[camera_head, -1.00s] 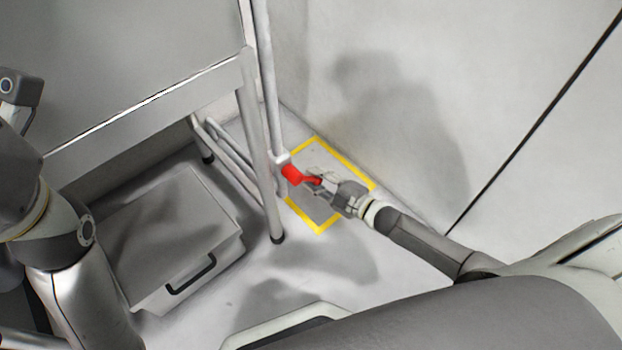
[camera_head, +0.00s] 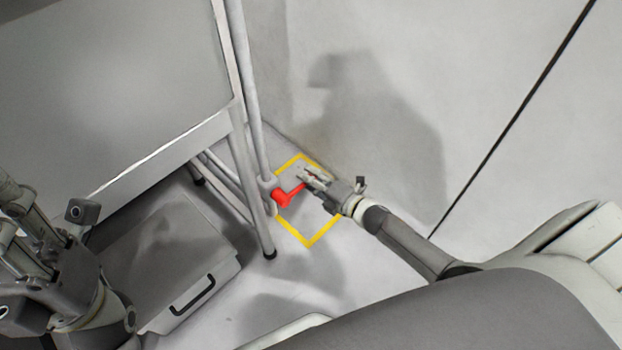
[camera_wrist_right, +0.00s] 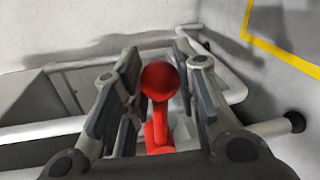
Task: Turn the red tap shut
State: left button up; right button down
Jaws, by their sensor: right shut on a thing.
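The red tap (camera_head: 284,197) sits on a pale vertical pipe beside the table's leg, low near the corner. Its handle points right and slightly up in the head view. My right gripper (camera_head: 308,178) is shut on the handle's outer end. In the right wrist view the red tap (camera_wrist_right: 160,82) shows between the two fingers (camera_wrist_right: 158,100), with its round knob toward the camera. The finger contact is partly hidden. My left gripper (camera_head: 20,228) is at the left edge, partly cut off, away from the tap; its opening is unclear.
A grey table (camera_head: 190,155) stands at the left with pipes and legs close to the tap. A grey lidded box (camera_head: 222,272) with a black handle lies under it. A yellow-outlined floor square (camera_head: 312,240) surrounds the tap area. A wall rises close behind.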

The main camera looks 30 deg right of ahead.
jog(key=shift+r+n, duration=0.2)
jog(key=shift+n, duration=0.1)
jog(key=c, duration=1.1)
grip_release()
jog(key=v, duration=1.2)
